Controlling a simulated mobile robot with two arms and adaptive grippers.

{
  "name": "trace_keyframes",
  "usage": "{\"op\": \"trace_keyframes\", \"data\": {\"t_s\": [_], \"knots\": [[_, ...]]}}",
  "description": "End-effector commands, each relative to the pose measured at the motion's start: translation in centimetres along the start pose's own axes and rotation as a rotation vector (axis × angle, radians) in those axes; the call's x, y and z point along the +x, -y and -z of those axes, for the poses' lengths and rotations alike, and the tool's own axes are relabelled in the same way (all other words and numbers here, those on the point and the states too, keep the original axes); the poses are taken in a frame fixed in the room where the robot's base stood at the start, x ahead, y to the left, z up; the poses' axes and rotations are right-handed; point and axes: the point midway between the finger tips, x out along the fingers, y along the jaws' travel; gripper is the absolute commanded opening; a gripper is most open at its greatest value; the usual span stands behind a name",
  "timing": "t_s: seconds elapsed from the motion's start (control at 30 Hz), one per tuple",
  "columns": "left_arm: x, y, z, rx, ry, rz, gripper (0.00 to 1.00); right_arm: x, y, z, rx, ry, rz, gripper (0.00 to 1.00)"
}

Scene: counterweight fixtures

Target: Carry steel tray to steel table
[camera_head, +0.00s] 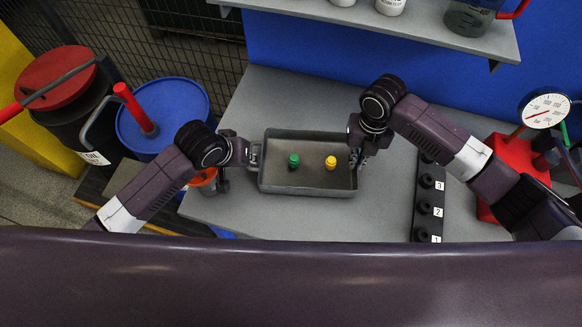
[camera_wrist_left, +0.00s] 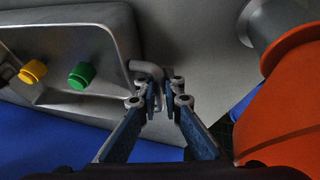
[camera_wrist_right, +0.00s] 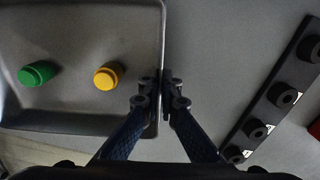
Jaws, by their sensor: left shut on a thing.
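The steel tray (camera_head: 308,188) is a grey, shallow rectangular pan over the grey table (camera_head: 270,100); I cannot tell whether it touches the top. It holds a green knobbed piece (camera_head: 293,160) and a yellow one (camera_head: 331,162), standing apart. My left gripper (camera_head: 250,155) is shut on the bent handle at the tray's left end, which shows in the left wrist view (camera_wrist_left: 147,70). My right gripper (camera_head: 357,158) is at the tray's right end. In the right wrist view its fingers (camera_wrist_right: 164,80) are close together on the tray's edge, hiding the handle there.
A black numbered strip with posts (camera_head: 429,200) lies right of the tray. A red stand with a dial gauge (camera_head: 545,111) is farther right. An orange container (camera_head: 204,182) is near my left gripper. Blue (camera_head: 165,112) and black-red (camera_head: 68,100) drums stand left; a shelf (camera_head: 400,20) hangs behind.

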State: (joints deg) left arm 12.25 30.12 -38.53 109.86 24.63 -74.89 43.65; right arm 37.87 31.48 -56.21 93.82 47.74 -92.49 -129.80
Motion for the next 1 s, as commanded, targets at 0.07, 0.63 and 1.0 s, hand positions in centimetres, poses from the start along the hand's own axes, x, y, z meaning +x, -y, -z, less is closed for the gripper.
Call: {"op": "trace_keyframes", "data": {"t_s": [0.07, 0.63, 1.0], "knots": [[0.7, 0.2, -0.2, 0.000, -0.001, 0.000, 0.00, 0.8, 0.0, 0.0, 0.001, 0.001, 0.001, 0.00], [1.2, 0.4, -0.7, -0.001, 0.006, 0.004, 0.25, 1.2, 0.0, 0.0, 0.000, 0.000, 0.000, 0.22], [-3.0, 0.2, -0.4, 0.001, -0.002, 0.000, 0.25, 1.1, 0.0, 0.0, 0.000, 0.000, 0.000, 0.22]]}}
